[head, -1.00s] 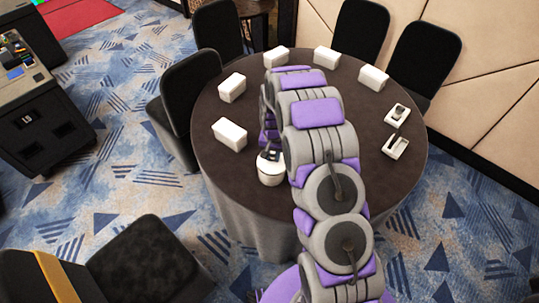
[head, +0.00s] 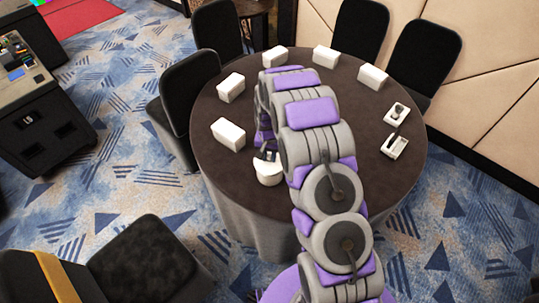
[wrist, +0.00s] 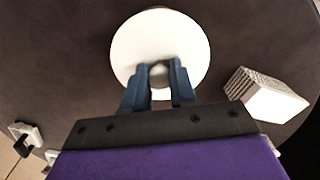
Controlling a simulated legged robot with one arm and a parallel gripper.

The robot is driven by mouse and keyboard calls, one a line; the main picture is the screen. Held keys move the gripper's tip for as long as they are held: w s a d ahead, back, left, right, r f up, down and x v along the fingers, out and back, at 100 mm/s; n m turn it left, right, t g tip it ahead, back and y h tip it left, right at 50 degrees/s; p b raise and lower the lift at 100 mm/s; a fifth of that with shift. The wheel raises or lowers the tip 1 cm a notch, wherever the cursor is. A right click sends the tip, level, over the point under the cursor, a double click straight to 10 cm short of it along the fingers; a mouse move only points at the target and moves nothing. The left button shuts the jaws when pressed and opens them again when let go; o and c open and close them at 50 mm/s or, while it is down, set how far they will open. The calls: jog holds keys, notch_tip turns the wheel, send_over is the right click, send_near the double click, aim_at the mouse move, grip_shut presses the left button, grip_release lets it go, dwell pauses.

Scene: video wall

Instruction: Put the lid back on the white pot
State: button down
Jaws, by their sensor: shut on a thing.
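The white pot (head: 269,174) stands near the front edge of the round table, left of my arm in the head view. The white round lid (wrist: 135,45) fills the upper middle of the wrist view, with its pale knob between my two blue fingers. My gripper (wrist: 159,72) is shut on the lid's knob. In the head view my gripper (head: 267,155) is right at the top of the pot. The lid hides the pot's opening, and I cannot tell whether it touches the rim.
The round table (head: 240,175) has a dark cloth. Several white boxes (head: 229,134) stand around its edge. Two small white holders (head: 395,146) lie at the right. Black chairs (head: 190,85) surround the table. The cloth between pot and boxes is clear.

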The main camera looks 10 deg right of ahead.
jog(key=shift+a, duration=0.65)
jog(key=shift+d, duration=0.9)
jog(key=shift+d, duration=0.1)
jog(key=shift+a+f, duration=0.15)
jog(key=shift+a, duration=0.2)
jog(key=shift+d+p, duration=0.15)
jog(key=shift+p, duration=0.2)
dwell(0.3)
jog(key=shift+c, duration=1.8)
grip_release()
